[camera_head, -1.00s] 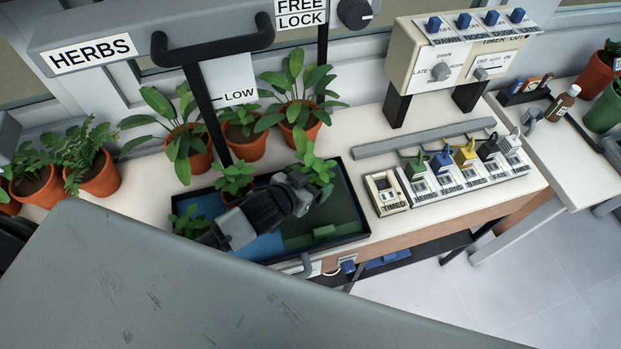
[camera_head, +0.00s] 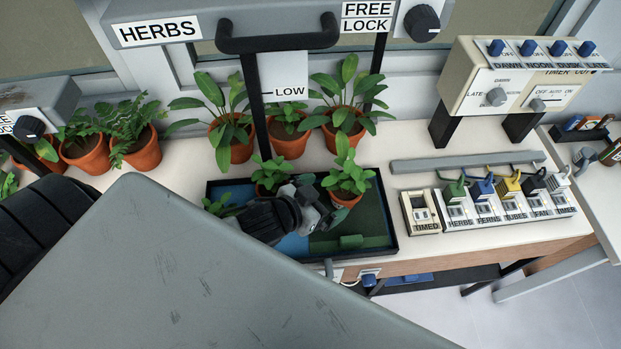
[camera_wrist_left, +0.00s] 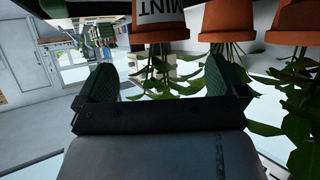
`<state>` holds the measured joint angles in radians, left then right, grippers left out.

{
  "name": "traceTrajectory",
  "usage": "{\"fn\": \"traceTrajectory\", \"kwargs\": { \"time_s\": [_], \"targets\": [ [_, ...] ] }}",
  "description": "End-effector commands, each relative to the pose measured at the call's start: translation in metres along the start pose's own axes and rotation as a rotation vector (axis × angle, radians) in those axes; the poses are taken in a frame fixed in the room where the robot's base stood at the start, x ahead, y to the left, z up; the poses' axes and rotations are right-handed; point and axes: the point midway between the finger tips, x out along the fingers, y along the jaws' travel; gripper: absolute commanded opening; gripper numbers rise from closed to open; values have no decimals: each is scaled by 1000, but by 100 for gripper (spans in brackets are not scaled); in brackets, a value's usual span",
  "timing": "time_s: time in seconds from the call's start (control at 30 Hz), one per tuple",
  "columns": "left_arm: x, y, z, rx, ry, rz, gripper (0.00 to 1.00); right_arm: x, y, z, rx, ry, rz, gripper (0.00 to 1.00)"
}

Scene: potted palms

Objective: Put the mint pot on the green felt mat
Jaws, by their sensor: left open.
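The mint pot (camera_wrist_left: 158,22) is terracotta with a white MINT label. In the left wrist view, which is upside down, it hangs at the top centre, beyond the fingertips and between their lines. In the head view it is probably the leafy pot (camera_head: 349,199) at the back right of the dark tray, partly hidden by my gripper. The green felt mat (camera_head: 372,226) covers the tray's right part. My left gripper (camera_head: 318,208) is open and empty, low over the tray beside that pot; its green-padded fingers (camera_wrist_left: 158,78) are wide apart. My right gripper is not in view.
The dark tray (camera_head: 391,215) also has a blue part (camera_head: 292,246) and other small plants (camera_head: 271,170). Several potted plants (camera_head: 232,140) stand behind it. A black post (camera_head: 254,105) rises at its back. The TIMED box (camera_head: 421,212) and a switch row stand to the right.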

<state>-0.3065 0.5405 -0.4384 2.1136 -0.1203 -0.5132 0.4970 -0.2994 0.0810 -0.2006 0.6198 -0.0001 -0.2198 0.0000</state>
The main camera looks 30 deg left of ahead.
Motion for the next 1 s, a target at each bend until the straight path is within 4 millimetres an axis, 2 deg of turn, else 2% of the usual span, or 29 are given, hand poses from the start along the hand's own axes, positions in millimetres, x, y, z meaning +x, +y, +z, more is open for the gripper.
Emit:
{"fn": "traceTrajectory", "kwargs": {
  "time_s": [0.1,0.3,1.0],
  "targets": [
    [-21,0,1,1,-2,0,100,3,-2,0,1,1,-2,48],
    [-39,0,0,0,0,0,100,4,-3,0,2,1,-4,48],
    [-42,0,0,0,0,0,100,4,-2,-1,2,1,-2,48]
  ]
}}
